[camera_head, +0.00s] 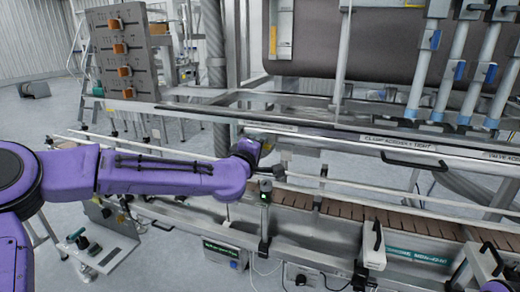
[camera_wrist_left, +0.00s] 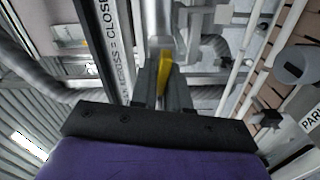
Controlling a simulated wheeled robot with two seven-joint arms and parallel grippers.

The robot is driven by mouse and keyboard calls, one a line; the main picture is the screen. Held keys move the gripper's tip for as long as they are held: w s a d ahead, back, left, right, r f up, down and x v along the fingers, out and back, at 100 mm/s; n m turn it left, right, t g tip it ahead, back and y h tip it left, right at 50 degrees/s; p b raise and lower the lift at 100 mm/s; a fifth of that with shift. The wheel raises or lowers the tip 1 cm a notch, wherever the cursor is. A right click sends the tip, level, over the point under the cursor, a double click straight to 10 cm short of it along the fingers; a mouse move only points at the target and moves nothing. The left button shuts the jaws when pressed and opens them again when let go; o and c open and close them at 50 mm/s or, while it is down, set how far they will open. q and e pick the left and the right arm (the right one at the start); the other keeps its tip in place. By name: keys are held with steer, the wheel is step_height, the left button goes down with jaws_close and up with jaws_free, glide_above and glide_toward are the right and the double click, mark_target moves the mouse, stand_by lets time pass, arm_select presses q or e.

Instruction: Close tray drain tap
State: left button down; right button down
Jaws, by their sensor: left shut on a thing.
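The drain tap shows in the left wrist view as a yellow handle (camera_wrist_left: 163,72) below a silver pipe (camera_wrist_left: 159,22). My left gripper (camera_wrist_left: 165,82) is shut on the yellow handle, with a dark finger on each side of it. The handle's visible part runs roughly in line with the pipe, slightly tilted. A white label strip (camera_wrist_left: 112,35) beside it carries text including "CLOSED". In the head view my purple left arm reaches to the machine's front rail, and its wrist hides the tap and most of the gripper. My right gripper does not show.
A long metal rail (camera_head: 340,141) with labels runs across the machine front. Below it is a brown slatted conveyor (camera_head: 340,209) with guide rails. A grey panel with orange knobs (camera_head: 122,50) stands at the upper left.

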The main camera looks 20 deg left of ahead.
arm_select(q)
steer(key=shift+f+n+b, duration=0.15)
steer(key=shift+n+b, duration=0.4)
steer(key=shift+n, duration=0.55)
steer(key=c, duration=1.2)
jaws_free()
steer(key=s+b, duration=0.2)
steer(key=s, duration=0.8)
steer(key=shift+s+a, duration=0.25)
